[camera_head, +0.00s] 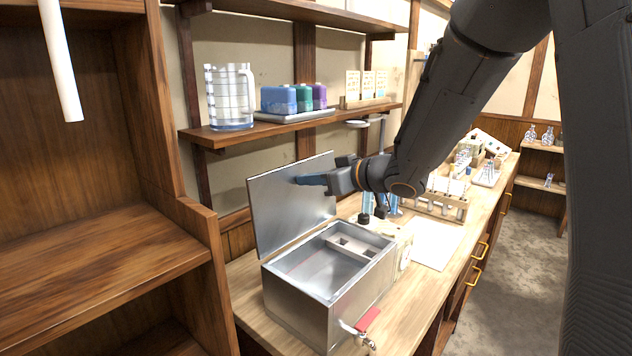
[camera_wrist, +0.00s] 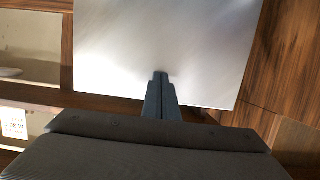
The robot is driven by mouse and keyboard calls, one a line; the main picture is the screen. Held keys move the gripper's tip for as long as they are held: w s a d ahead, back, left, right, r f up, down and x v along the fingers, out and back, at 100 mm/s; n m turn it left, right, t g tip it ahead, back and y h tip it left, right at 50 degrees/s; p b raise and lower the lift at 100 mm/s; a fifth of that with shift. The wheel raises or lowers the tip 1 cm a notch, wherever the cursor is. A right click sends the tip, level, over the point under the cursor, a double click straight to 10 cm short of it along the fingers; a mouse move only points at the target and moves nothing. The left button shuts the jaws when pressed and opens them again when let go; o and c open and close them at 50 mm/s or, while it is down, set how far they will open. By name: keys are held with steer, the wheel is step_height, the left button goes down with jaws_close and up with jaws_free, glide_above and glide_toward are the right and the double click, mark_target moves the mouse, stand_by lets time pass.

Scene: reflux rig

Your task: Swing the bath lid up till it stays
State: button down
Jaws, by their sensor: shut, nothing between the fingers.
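The metal bath (camera_head: 330,275) sits on the wooden bench, its top open and its inside showing. Its lid (camera_head: 280,205) stands raised, close to upright, along the bath's back left edge. My gripper (camera_head: 302,180) is shut and empty, its blue fingertips at the inner face of the lid near the upper middle. In the wrist view the lid (camera_wrist: 165,45) fills the upper middle, and the shut fingers (camera_wrist: 160,80) overlap its lower edge. I cannot tell whether the fingertips touch the lid.
A shelf (camera_head: 290,125) behind the lid holds a glass jug (camera_head: 230,97) and several coloured blocks (camera_head: 293,97). A red-handled tap (camera_head: 366,322) sticks out at the bath's front. A test tube rack (camera_head: 436,205) and a white sheet (camera_head: 433,245) lie right of the bath.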

steer(key=r+p+v, duration=0.1)
steer(key=p+v, duration=0.5)
steer(key=v, duration=0.1)
stand_by(0.6)
steer(key=shift+s+d, duration=0.1)
steer(key=s+d+f+m+h+b, duration=0.1)
steer(key=d+f+m+h, duration=0.1)
steer(key=d+f+h, duration=0.1)
steer(key=s+d+f+m+g+h+b, duration=0.1)
steer(key=d+f+m+h, duration=0.1)
steer(key=d+f+h, duration=0.1)
steer(key=s+d+f+m+h+b, duration=0.1)
steer(key=s+d+f+m+h, duration=0.1)
steer(key=d+f, duration=0.3)
steer(key=shift+f+h+b, duration=0.4)
steer(key=shift+f+h, duration=0.3)
steer(key=shift+f, duration=0.1)
steer(key=s+f+m+g+b, duration=0.1)
steer(key=s+f+g, duration=0.1)
steer(key=s, duration=0.4)
steer(key=s+f+m+g, duration=0.1)
steer(key=s+f+g, duration=0.2)
steer(key=s, duration=0.4)
steer(key=s+f+m+g+h+b, duration=0.1)
steer(key=s+f+g, duration=0.2)
steer(key=s, duration=0.3)
steer(key=shift+s+a+f+b, duration=0.3)
steer(key=shift+f+b, duration=0.05)
steer(key=shift+f, duration=0.45)
